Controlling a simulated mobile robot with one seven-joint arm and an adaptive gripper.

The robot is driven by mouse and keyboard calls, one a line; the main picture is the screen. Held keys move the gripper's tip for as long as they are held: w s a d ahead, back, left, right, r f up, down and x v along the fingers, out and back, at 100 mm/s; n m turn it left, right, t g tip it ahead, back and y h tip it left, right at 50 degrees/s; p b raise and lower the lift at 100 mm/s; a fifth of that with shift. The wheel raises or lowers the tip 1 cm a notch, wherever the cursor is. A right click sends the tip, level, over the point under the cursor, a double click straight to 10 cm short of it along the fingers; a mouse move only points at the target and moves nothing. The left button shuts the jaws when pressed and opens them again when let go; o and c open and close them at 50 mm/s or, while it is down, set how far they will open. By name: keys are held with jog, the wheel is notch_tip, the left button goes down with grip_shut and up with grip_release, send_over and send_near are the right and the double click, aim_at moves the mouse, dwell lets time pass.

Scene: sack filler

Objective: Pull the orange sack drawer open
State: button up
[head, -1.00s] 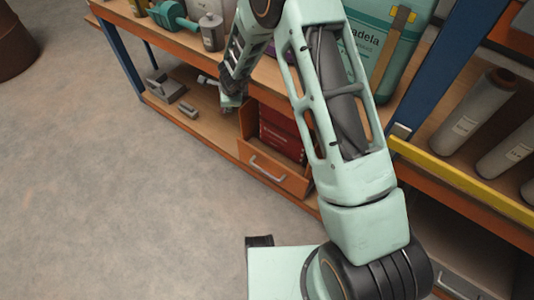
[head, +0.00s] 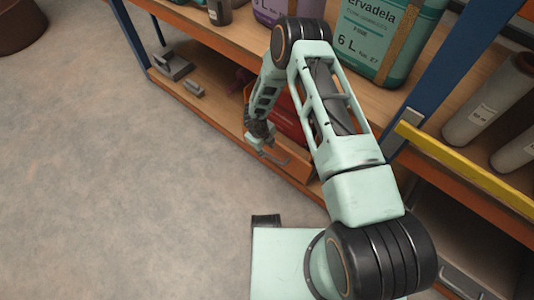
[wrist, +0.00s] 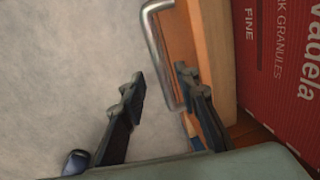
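The orange drawer (head: 292,162) sits on the lower shelf, with a red sack (head: 290,122) inside it. My arm hides part of both. In the wrist view, the drawer's front (wrist: 211,45) runs down the right half, with the red sack (wrist: 275,60) behind it. The silver bar handle (wrist: 158,42) stands out from the front. My gripper (wrist: 160,80) is open, with one finger on each side of the handle bar. Its right finger is on the drawer side of the bar; contact cannot be told. In the head view my gripper (head: 257,142) is at the drawer's front.
Grey metal parts (head: 172,66) lie on the lower shelf to the left. A teal jug (head: 385,45) stands on the upper shelf above the drawer. A blue post (head: 425,75) and a yellow rail (head: 465,170) are to the right. The floor before the shelf is clear.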

aim_at(267, 154)
jog(key=shift+w+d+f+b, duration=0.1)
jog(key=shift+w+f+b, duration=0.1)
jog(key=shift+f, duration=0.75)
jog(key=shift+w+d+f+b, duration=0.1)
jog(key=shift+f+b, duration=0.1)
jog(key=shift+f, duration=0.7)
grip_shut()
